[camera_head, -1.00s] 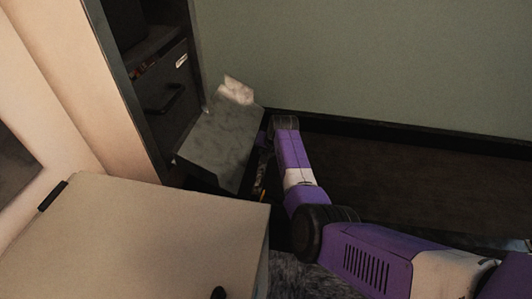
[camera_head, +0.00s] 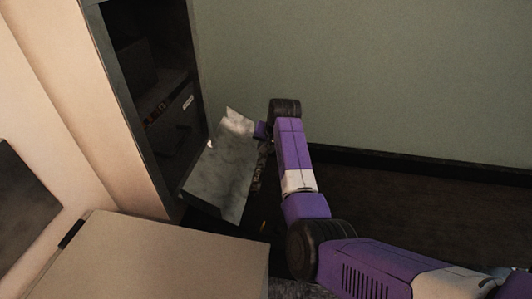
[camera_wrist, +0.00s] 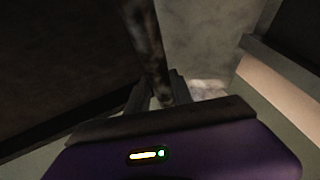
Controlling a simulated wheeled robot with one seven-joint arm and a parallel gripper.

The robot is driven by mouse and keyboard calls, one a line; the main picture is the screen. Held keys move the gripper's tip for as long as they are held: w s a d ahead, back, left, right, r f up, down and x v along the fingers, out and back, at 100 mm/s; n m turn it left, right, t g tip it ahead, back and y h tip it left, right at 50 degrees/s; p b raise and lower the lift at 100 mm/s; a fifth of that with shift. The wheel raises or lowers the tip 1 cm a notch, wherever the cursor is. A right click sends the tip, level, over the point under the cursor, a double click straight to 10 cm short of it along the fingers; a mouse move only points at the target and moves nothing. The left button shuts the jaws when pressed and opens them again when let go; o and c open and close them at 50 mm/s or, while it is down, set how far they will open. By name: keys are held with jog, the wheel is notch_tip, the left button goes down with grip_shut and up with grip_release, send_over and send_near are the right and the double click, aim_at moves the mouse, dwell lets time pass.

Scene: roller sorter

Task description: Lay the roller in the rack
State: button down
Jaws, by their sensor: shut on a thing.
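My gripper (camera_wrist: 160,88) shows at the bottom middle of the wrist view, its two fingers shut on a long, thin, mottled brown piece, which looks like the roller (camera_wrist: 150,45). The roller runs up and away from the fingers. In the head view a narrow mottled strip, likely the same roller (camera_head: 256,174), shows between my arm and a tilted grey marbled panel (camera_head: 222,172). My fingers are hidden there behind my wrist. Whether the panel is part of the rack, I cannot tell; no rack is clearly recognisable.
A dark cabinet (camera_head: 175,130) with an open shelf and a labelled drawer stands behind the panel on the left. A beige box-like unit (camera_head: 165,262) fills the lower left. A green wall (camera_head: 400,80) closes the back. Dark floor (camera_head: 420,200) to the right looks clear.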

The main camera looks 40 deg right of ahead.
jog(key=shift+r+p, duration=2.5)
jog(key=shift+r, duration=0.25)
jog(key=shift+d, duration=0.1)
